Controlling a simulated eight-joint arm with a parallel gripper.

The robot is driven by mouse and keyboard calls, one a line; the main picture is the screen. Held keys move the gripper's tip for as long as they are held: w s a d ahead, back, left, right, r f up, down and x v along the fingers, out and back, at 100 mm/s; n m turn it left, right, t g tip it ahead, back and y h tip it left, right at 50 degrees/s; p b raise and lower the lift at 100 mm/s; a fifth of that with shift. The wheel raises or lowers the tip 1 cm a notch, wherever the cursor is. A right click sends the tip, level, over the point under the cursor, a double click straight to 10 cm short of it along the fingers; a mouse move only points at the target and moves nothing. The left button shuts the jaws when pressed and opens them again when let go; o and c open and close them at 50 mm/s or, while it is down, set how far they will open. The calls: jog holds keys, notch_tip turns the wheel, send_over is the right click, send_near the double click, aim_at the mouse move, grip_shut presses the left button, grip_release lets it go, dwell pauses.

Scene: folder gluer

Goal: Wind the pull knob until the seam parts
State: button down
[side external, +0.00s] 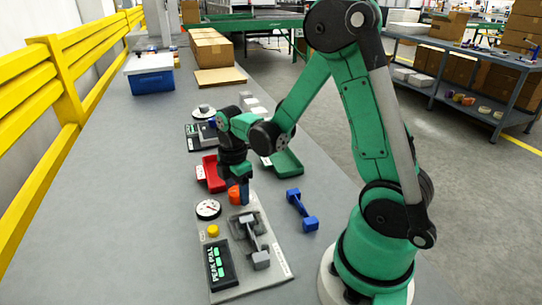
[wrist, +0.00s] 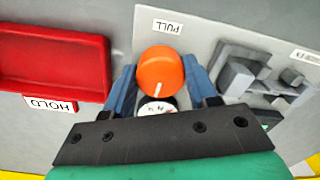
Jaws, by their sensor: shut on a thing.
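The orange pull knob (wrist: 160,74) has a white pointer line and sits below a label reading PULL (wrist: 167,27) in the wrist view. My gripper (wrist: 160,90) has its blue fingers on either side of the knob and is shut on it. In the side view the knob (side external: 235,194) shows beside the fingers of my gripper (side external: 240,190), at the panel's far end. A grey dumbbell-shaped piece lies in a fixture (side external: 248,238) on the grey panel (side external: 275,262); I cannot tell whether this is the seam piece. A dial gauge is partly hidden by my gripper in the wrist view.
A red tray (wrist: 60,62) labelled HOLD stands beside the panel. A white dial (side external: 208,209), a yellow button (side external: 213,231) and a black display (side external: 218,262) are on the panel. A blue dumbbell-shaped piece (side external: 302,210) and a green tray (side external: 286,163) lie nearby. The table's left side is clear.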

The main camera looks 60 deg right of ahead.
jog(key=m, duration=0.6)
jog(key=shift+m, duration=0.4)
jog(key=m, duration=0.3)
jog(key=shift+m, duration=0.4)
jog(key=m, duration=1)
jog(key=shift+m, duration=0.4)
jog(key=m, duration=0.3)
jog(key=shift+m, duration=2.1)
